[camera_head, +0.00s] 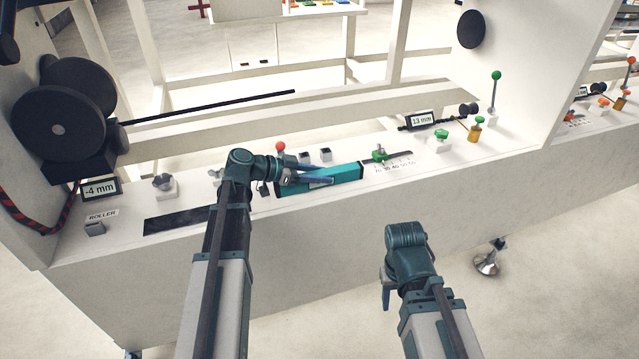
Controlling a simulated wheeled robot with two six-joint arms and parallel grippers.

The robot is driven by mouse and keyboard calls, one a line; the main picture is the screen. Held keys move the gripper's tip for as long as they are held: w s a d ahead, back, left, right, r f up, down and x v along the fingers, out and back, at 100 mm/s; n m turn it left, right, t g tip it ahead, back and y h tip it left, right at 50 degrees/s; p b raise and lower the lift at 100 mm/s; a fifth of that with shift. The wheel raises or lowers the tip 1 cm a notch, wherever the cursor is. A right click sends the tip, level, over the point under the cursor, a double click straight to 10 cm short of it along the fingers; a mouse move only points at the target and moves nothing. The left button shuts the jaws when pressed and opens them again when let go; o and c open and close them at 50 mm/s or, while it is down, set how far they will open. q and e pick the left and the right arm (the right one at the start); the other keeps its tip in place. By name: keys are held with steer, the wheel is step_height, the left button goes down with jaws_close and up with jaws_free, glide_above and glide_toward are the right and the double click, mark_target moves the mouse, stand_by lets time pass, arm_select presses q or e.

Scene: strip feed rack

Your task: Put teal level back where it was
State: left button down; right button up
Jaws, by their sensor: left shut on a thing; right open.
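The teal level (345,175) is a long teal bar, lying roughly along the white bench top near its front edge. My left gripper (312,180) is shut on it towards its left part; a finger covers some of its upper face. I cannot tell whether the level touches the bench top or is just above it. A dark flat strip (180,220) lies on the bench top to the left, partly hidden behind my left arm. My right gripper (387,292) is open and empty, low in front of the bench, away from the level.
A red-knobbed lever (281,147) and small grey blocks (325,154) stand close behind the level. A green knob on a scale (380,153) is just right of it. At left are a "-4 mm" display (101,188), a grey knob (164,184) and black rollers (58,128).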

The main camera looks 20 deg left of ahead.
arm_select(q)
steer(key=shift+f, duration=0.7)
arm_select(e)
steer(key=shift+f, duration=0.65)
arm_select(q)
steer(key=shift+b, duration=0.3)
steer(key=shift+f, duration=0.2)
steer(key=shift+c, duration=2.2)
jaws_free()
arm_select(e)
steer(key=shift+f, duration=0.15)
arm_select(q)
steer(key=shift+r, duration=0.2)
steer(key=shift+s+a+r, duration=0.1)
steer(key=shift+a+r, duration=0.05)
steer(key=shift+r, duration=0.05)
steer(key=p+v, duration=0.4)
steer(key=v, duration=0.6)
steer(key=shift+s+a, duration=0.1)
steer(key=shift+s+a+r+p, duration=0.15)
steer(key=shift+s+a+p, duration=0.25)
steer(key=shift+a, duration=0.1)
arm_select(e)
steer(key=shift+r, duration=2.45)
